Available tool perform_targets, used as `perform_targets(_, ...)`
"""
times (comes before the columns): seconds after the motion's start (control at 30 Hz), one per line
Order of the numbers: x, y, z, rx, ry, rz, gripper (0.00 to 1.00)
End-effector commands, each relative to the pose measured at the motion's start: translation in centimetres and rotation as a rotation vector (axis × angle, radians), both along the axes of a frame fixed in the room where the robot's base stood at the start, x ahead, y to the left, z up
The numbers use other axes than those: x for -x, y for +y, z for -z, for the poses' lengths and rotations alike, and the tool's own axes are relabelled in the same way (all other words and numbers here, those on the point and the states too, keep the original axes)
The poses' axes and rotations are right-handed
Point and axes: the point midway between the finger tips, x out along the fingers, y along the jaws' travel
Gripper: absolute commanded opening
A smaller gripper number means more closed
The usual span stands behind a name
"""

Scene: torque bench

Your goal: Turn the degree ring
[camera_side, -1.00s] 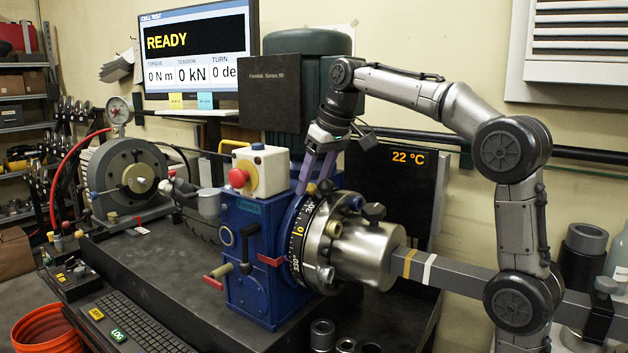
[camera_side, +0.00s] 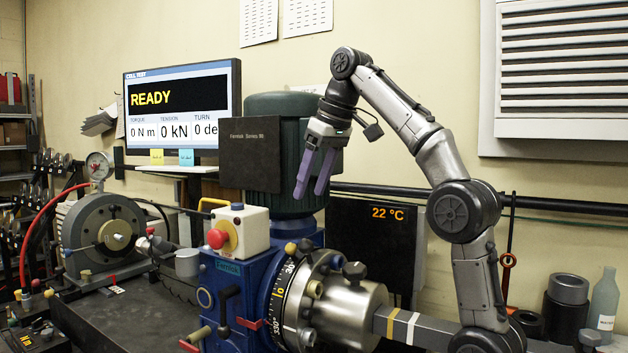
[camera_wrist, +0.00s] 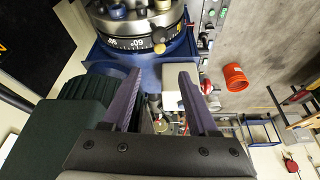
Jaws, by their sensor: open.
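The degree ring (camera_side: 279,307) is a dark band with white and yellow marks on the front of the blue machine housing (camera_side: 233,290). It also shows at the top of the wrist view (camera_wrist: 128,43), with a yellow knob beside its edge. My gripper (camera_side: 309,196) is above the ring, in front of the green motor, with its purple fingers pointing down. The fingers are apart and nothing is between them in the wrist view (camera_wrist: 160,85). The gripper does not touch the ring. A steel hub (camera_side: 345,310) with several knobs sits in front of the ring.
A yellow-and-white box with a red button (camera_side: 232,236) sits on the housing. The green motor (camera_side: 275,112) and a dark panel (camera_side: 249,155) stand behind. A grey bar (camera_side: 430,328) extends right from the hub. The monitor (camera_side: 182,104) reads READY with zero values.

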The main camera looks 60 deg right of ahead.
Motion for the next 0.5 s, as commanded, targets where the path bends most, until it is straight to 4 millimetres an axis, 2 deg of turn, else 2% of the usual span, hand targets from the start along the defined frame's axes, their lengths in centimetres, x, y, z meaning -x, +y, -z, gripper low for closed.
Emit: perform_targets(0.5,0.39,0.04,-0.73,0.000,0.001,0.000,0.58)
